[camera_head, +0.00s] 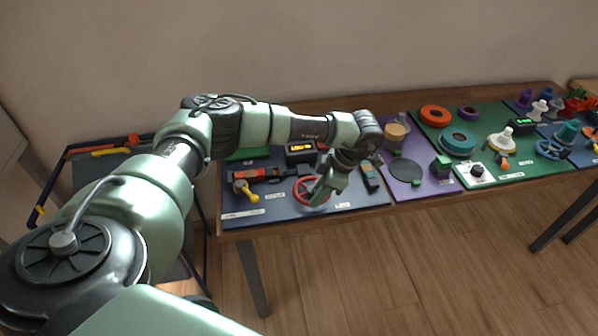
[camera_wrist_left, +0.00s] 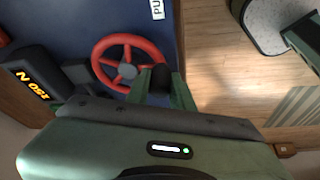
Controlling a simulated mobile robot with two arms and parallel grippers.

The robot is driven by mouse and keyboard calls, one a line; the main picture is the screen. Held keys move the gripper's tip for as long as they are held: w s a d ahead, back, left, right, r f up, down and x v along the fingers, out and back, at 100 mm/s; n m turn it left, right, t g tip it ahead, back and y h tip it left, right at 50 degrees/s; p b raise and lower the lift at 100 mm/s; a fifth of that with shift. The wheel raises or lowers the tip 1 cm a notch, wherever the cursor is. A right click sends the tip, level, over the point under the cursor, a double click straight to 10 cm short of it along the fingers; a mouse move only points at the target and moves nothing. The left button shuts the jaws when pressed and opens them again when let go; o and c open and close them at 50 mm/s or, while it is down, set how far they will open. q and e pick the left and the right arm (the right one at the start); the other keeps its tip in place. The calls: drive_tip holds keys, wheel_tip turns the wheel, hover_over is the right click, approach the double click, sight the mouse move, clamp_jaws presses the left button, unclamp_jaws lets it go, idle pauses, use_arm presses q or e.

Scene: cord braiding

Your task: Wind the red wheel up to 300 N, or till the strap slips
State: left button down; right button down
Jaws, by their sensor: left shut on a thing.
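The red wheel (camera_head: 304,192) lies on the dark blue board at the left of the table. My left gripper (camera_head: 322,192) is at the wheel's right side, pointing down. In the left wrist view its fingers (camera_wrist_left: 163,88) are closed around a black knob (camera_wrist_left: 161,77) at the wheel's rim. A black display (camera_wrist_left: 37,85) beside the wheel has yellow digits that appear to read 150 N, upside down. The display also shows in the head view (camera_head: 300,148). I cannot make out the strap clearly.
A yellow-handled part (camera_head: 245,190) and a red-and-black mechanism (camera_head: 262,174) sit left of the wheel. A purple board (camera_head: 410,187) and a green board (camera_head: 487,178) with several parts lie to the right. The table's front edge is close to the wheel.

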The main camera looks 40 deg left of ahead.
sight(298, 195)
use_arm(q)
drive_tip(key=shift+s+f, duration=0.1)
drive_tip(key=shift+s+a+p, duration=0.4)
drive_tip(key=shift+a+p, duration=0.05)
drive_tip(key=shift+p, duration=0.05)
drive_tip(key=shift+s+a, duration=0.4)
drive_tip(key=shift+a, duration=0.45)
drive_tip(key=a, duration=0.3)
drive_tip(key=shift+w+a+f+b, duration=0.1)
drive_tip(key=shift+w+a+b, duration=0.05)
drive_tip(key=shift+b, duration=0.2)
drive_tip(key=c, duration=1.1)
unclamp_jaws()
drive_tip(key=shift+c, duration=0.2)
drive_tip(key=shift+w, duration=0.1)
drive_tip(key=shift+r, duration=0.25)
